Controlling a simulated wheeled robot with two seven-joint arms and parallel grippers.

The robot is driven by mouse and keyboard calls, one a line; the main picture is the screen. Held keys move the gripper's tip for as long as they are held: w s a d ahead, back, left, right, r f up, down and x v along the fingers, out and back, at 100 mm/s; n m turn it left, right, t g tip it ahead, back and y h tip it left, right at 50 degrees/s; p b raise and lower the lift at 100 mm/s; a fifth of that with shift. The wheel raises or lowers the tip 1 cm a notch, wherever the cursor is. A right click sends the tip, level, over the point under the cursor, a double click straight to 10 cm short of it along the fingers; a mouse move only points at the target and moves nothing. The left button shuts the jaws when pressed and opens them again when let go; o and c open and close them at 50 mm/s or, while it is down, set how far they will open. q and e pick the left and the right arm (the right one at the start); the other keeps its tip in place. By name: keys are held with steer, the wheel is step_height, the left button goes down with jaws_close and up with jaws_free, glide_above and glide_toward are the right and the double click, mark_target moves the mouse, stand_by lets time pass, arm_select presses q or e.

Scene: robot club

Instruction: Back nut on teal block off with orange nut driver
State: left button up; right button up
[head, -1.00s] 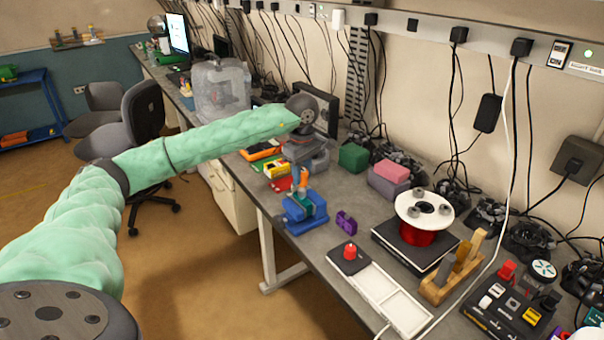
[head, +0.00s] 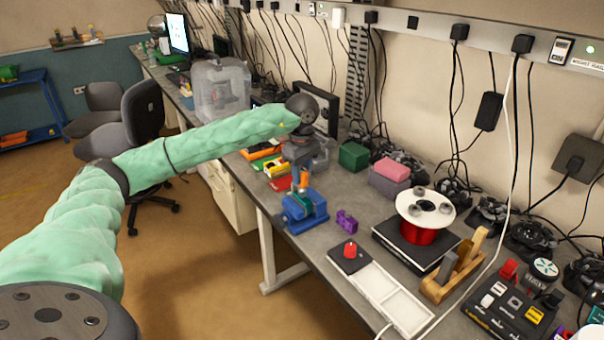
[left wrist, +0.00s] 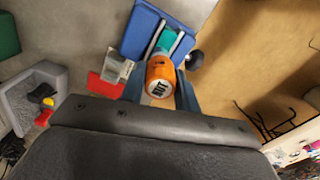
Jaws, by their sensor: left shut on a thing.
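The orange nut driver (head: 304,179) stands over the teal block (head: 313,203), which is held in a blue vise (head: 297,213) near the bench's front edge. My left gripper (head: 301,176) reaches down from above and is shut on the driver. In the left wrist view, the driver's orange handle (left wrist: 160,70) with its pale, marked end sits between my two fingers (left wrist: 160,92). The teal block (left wrist: 173,42) shows beyond it, with the blue vise (left wrist: 138,33) around it. The nut and the driver's tip are hidden. My right gripper is not in view.
A purple part (head: 346,221) lies right of the vise. A red thing (head: 280,184) and a yellow bin (head: 277,170) are close on the left. A white tray (head: 383,289), a red spool (head: 420,234) and a wooden rack (head: 440,290) stand farther right.

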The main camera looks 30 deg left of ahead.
arm_select(q)
steer(key=shift+f+b, duration=0.15)
steer(key=shift+b, duration=0.55)
stand_by(0.8)
steer(key=o, duration=1)
steer(key=shift+c, duration=0.2)
steer(key=shift+c, duration=0.4)
steer(key=c, duration=0.9)
steer(key=shift+n, duration=0.8)
steer(key=shift+c, duration=0.2)
steer(key=n+b, duration=0.1)
steer(key=n, duration=0.3)
steer(key=shift+n, duration=0.4)
steer(key=n+b, duration=0.1)
steer(key=n, duration=0.5)
